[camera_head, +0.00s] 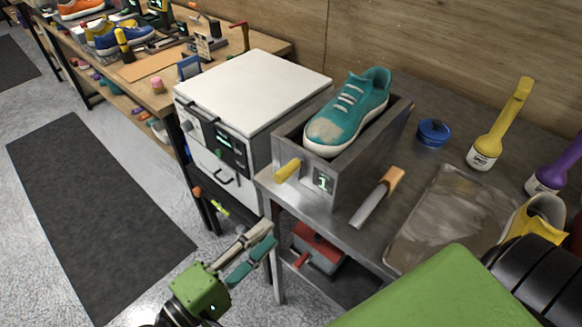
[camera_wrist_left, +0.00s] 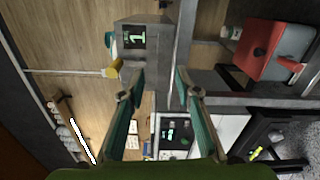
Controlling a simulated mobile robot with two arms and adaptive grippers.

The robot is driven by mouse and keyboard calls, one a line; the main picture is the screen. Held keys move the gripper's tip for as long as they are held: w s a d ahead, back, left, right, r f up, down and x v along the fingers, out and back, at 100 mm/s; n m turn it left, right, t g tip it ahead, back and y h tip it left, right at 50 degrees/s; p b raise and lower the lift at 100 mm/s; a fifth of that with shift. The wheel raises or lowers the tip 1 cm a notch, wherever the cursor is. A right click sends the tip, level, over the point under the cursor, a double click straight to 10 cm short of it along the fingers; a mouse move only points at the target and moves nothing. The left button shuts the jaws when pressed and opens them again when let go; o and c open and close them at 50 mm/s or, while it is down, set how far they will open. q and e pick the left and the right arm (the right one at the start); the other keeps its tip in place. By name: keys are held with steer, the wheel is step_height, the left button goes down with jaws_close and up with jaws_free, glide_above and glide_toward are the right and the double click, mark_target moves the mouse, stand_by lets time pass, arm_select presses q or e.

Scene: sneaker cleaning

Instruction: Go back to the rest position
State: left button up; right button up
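My left gripper (camera_head: 268,233) is low in front of the steel bench, beside the white cabinet. Its green-backed fingers stand apart with nothing between them in the left wrist view (camera_wrist_left: 160,73), so it is open and empty. On the right side, a large green housing (camera_head: 430,295) of my right arm fills the bottom of the head view; its fingertips are out of frame.
The steel bench edge (camera_head: 325,232) is close to my left gripper. The white cabinet (camera_head: 255,90) stands left of it. A red-lidded box (camera_head: 318,250) is below the bench. Floor is free at left.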

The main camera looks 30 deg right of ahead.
stand_by(0.4)
arm_select(q)
steer(key=w+a+f+t+y, duration=0.1)
steer(key=w+a+f+y, duration=0.2)
steer(key=f, duration=0.7)
steer(key=w+a+f+t+y, duration=0.1)
steer(key=w+a+f+y, duration=0.25)
steer(key=f, duration=0.55)
steer(key=s+a+f+y, duration=0.1)
steer(key=a+f+y, duration=0.1)
steer(key=a+f, duration=0.35)
steer(key=s+a+f+m+g+y, duration=0.1)
steer(key=s+a+f, duration=0.15)
steer(key=f, duration=0.65)
steer(key=a+f+y, duration=0.2)
steer(key=a+f, duration=0.3)
steer(key=f, duration=0.2)
steer(key=s+a+f+m+g+y, duration=0.3)
steer(key=s+a+f, duration=0.6)
steer(key=s+f, duration=0.35)
steer(key=s+a+f+m+g+y, duration=0.1)
steer(key=s+a+f+m, duration=0.1)
steer(key=s, duration=0.7)
steer(key=s+a+f+m+g+y, duration=0.1)
steer(key=s+a+f, duration=0.3)
steer(key=s, duration=0.6)
steer(key=shift+a+f+m+g, duration=0.2)
steer(key=shift+f+m+g, duration=0.35)
steer(key=shift+f, duration=0.2)
